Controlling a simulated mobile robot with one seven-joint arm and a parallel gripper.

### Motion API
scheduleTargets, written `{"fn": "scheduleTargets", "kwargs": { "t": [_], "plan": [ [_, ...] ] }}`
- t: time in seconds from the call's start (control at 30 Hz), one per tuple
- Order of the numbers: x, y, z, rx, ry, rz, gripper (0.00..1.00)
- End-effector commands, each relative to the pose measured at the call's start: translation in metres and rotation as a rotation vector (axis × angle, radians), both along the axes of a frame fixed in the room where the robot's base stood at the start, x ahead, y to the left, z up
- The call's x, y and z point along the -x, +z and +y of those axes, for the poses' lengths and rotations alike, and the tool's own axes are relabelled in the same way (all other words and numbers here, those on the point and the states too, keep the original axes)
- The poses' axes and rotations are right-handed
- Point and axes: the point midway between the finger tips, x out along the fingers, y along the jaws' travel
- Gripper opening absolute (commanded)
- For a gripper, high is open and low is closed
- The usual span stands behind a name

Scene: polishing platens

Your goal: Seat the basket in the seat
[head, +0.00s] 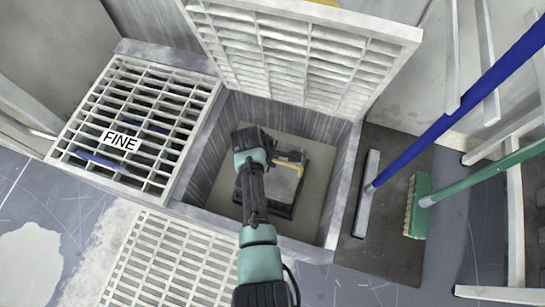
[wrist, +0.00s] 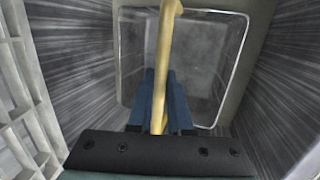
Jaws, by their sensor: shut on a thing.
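The basket (head: 301,187) is down inside the open square pit (head: 200,170) in the head view. It looks grey with a dark rim and a yellow handle (head: 291,163). My gripper reaches down into the pit from the front. In the wrist view my gripper (wrist: 160,100) is shut on the yellow handle (wrist: 167,40), its blue fingers on either side. The basket (wrist: 213,60) shows below it, its pale rim apart from the pit's right wall. The seat cannot be made out, and I cannot tell whether the basket touches the pit floor (head: 318,150).
A raised grating lid (head: 305,55) leans open behind the pit. A closed grating marked FINE (head: 130,125) lies to the left, and another grating (head: 165,265) in front. A blue-handled squeegee (head: 367,195) and a green brush (head: 418,205) stand to the right.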

Motion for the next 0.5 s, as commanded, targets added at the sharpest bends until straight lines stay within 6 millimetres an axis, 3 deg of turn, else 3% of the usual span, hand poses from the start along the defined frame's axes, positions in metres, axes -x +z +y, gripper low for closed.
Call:
{"fn": "scheduleTargets", "kwargs": {
  "t": [0.5],
  "plan": [
    [-0.002,-0.012,0.0,0.0,0.0,-0.004,0.0]
  ]
}}
